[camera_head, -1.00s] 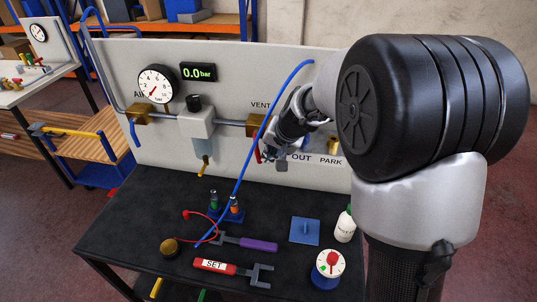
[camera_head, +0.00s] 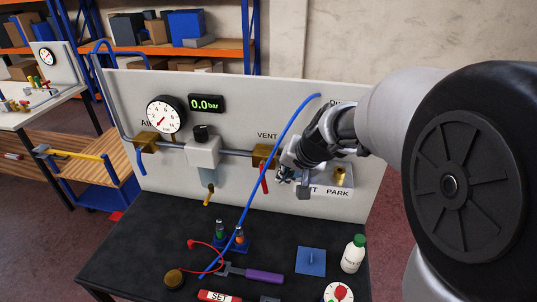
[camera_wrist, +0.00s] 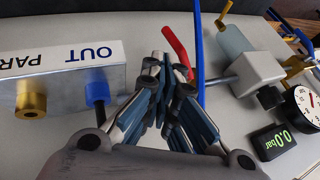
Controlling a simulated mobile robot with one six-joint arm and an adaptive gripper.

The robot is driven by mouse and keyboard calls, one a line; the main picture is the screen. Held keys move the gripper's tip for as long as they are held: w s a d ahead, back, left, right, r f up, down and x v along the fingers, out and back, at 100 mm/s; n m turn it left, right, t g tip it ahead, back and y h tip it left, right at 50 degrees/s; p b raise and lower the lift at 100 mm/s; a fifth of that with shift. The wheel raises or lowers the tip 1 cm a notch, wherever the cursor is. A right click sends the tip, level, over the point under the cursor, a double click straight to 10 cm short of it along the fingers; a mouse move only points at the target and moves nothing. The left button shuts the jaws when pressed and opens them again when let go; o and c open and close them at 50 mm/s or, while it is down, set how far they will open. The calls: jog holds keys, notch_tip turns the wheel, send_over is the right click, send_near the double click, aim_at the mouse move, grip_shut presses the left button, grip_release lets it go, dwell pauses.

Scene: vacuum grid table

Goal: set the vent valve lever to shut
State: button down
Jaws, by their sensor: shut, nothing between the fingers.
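The vent valve is a brass block (camera_head: 262,154) on the pipe under the VENT label. Its red lever (camera_head: 265,178) hangs down from it, across the pipe's line, with a slight tilt. The lever also shows in the wrist view (camera_wrist: 177,48), just past my fingertips; the valve body there is hidden behind my fingers. My gripper (camera_head: 284,176) is shut and empty, just right of the lever, in front of the panel. The fingertips (camera_wrist: 170,66) look close to the lever; I cannot tell if they touch it.
A blue hose (camera_head: 262,170) runs diagonally past the valve, close to my gripper. The OUT/PARK block (camera_head: 335,190) is just right. A pressure gauge (camera_head: 166,115) and a 0.0 bar display (camera_head: 206,103) are upper left. Tools and a bottle (camera_head: 353,254) lie on the black bench.

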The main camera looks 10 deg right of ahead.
aim_at(264, 178)
jog(key=b+x, duration=0.2)
jog(key=x, duration=0.6)
jog(key=shift+f, duration=0.35)
jog(key=shift+w, duration=0.15)
jog(key=shift+w+a+f+b, duration=0.35)
jog(key=shift+a+b, duration=0.25)
jog(key=shift+a, duration=0.05)
jog(key=shift+r, duration=0.15)
